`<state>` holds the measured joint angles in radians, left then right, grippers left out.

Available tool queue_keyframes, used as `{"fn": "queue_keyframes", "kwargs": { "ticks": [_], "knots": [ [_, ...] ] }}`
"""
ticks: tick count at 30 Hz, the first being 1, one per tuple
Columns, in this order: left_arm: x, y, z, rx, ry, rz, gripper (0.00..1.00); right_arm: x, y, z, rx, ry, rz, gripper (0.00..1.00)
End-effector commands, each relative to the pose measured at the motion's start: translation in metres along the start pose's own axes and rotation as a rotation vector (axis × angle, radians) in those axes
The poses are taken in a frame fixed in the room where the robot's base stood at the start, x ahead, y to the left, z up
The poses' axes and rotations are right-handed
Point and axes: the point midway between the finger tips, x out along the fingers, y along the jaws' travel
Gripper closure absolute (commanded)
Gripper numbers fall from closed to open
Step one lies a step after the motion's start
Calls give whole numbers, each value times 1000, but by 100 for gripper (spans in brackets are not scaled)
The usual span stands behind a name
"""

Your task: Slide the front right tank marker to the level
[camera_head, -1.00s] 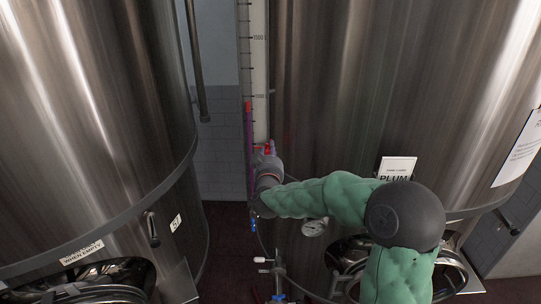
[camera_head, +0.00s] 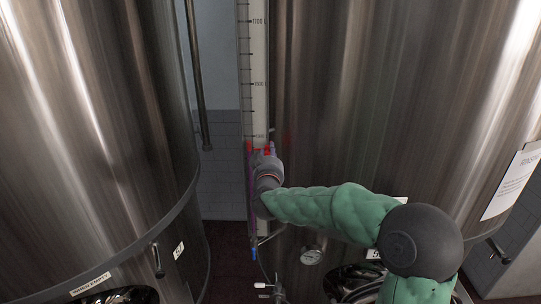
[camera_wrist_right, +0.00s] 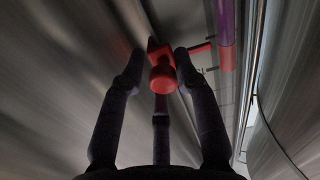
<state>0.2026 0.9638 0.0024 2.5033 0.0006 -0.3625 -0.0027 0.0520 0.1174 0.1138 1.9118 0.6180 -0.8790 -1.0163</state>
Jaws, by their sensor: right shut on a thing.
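The red marker (camera_head: 268,151) is on the pale scale strip (camera_head: 258,95) at the front of the right tank (camera_head: 370,100). Beside the strip's left edge runs a thin sight tube with a purple column (camera_head: 251,190), whose visible top is close to the marker's height. My right gripper (camera_head: 268,158) is at the marker. In the right wrist view, its dark fingers close around the marker's red knob (camera_wrist_right: 162,78), and a red pointer reaches towards the purple tube (camera_wrist_right: 227,25). Exact alignment is too small to tell. My left gripper is out of view.
A second steel tank (camera_head: 95,110) stands on the left, with a gap to the tiled wall (camera_head: 222,165) between. A round gauge (camera_head: 312,255) and a valve (camera_head: 262,286) sit below the marker. My green right arm covers part of the right tank.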

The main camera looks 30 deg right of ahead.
Motion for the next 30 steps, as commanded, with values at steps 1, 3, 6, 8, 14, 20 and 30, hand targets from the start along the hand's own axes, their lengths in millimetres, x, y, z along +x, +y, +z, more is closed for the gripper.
{"fn": "queue_keyframes", "kwargs": {
  "ticks": [1, 3, 6, 8, 14, 20, 30],
  "knots": [
    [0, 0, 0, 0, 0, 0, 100, -1, -4, 2, -1, -4, -11, 100],
    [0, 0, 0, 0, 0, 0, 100, -1, -5, 2, -1, -4, -11, 100],
    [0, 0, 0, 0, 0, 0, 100, -1, -5, 3, -1, -5, -11, 60],
    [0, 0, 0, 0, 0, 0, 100, -1, -5, 3, -1, -6, -11, 52],
    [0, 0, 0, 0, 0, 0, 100, 0, -3, 2, 0, -4, -6, 52],
    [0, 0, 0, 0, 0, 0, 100, -6, -2, 1, 0, -2, -4, 52],
    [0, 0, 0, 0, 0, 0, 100, -64, -4, 0, 1, -2, -8, 52]
  ]
}}
